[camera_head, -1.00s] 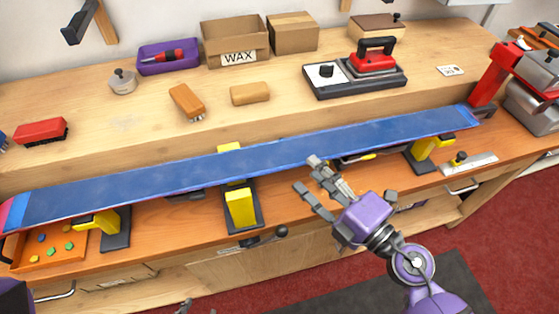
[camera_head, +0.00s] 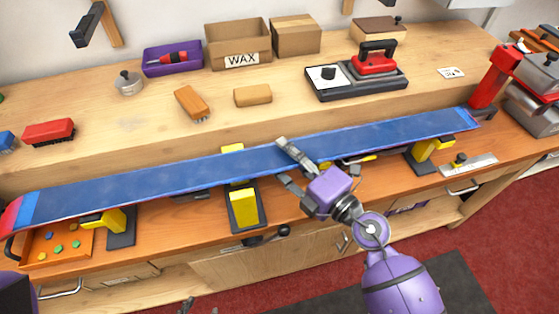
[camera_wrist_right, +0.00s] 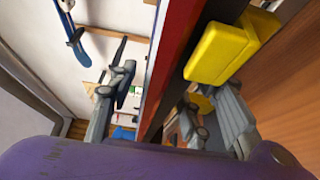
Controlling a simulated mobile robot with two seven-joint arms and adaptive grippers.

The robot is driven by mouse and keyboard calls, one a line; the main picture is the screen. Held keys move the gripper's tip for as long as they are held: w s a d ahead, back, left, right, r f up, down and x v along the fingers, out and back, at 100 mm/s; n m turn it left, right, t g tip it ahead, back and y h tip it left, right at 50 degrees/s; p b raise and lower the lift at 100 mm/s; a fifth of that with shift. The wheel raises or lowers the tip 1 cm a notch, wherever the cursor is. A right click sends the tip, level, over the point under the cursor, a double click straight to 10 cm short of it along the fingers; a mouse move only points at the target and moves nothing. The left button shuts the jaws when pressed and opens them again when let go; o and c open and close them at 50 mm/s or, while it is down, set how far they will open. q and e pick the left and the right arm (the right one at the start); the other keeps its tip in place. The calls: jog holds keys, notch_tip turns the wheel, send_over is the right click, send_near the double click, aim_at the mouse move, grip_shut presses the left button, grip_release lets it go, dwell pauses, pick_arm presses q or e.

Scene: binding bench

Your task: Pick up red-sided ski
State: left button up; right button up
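The long ski (camera_head: 180,175) lies base up across the yellow-topped supports, its blue base facing me and its left end red. In the right wrist view its narrow edge (camera_wrist_right: 172,60) shows red, white and blue stripes. My right gripper (camera_head: 287,167) is at the ski's middle, with one finger over the blue base and the other at the near edge. In the right wrist view my right gripper's fingers (camera_wrist_right: 168,100) are spread on either side of the ski, with a visible gap. Only small grey tips of my left gripper (camera_head: 187,305) show at the bottom edge.
A yellow-topped support (camera_head: 243,208) stands close left of my right gripper, another (camera_head: 425,155) to the right. An orange tray (camera_head: 60,245) sits under the left end. A waxing iron (camera_head: 373,62), WAX box (camera_head: 238,45) and brushes stand on the raised shelf behind.

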grip_shut()
jog(key=shift+r, duration=0.2)
notch_tip(320, 180, up, 6)
jog(key=p, duration=0.3)
jog(key=shift+w+r, duration=0.15)
jog(key=shift+r, duration=0.05)
notch_tip(320, 180, up, 3)
jog(key=shift+r+p, duration=0.1)
jog(key=shift+p, duration=0.75)
jog(key=shift+r, duration=0.4)
jog(key=shift+r+p, duration=0.15)
jog(key=shift+p, duration=0.2)
pick_arm(q)
jog(key=w+d+r+t+p, duration=0.1)
jog(key=w+r, duration=0.3)
jog(key=r, duration=0.3)
jog(key=shift+w+d+r+h, duration=0.3)
jog(key=shift+w+r, duration=0.05)
jog(key=shift+w, duration=0.05)
pick_arm(e)
notch_tip(320, 180, up, 2)
jog(key=shift+r, duration=0.25)
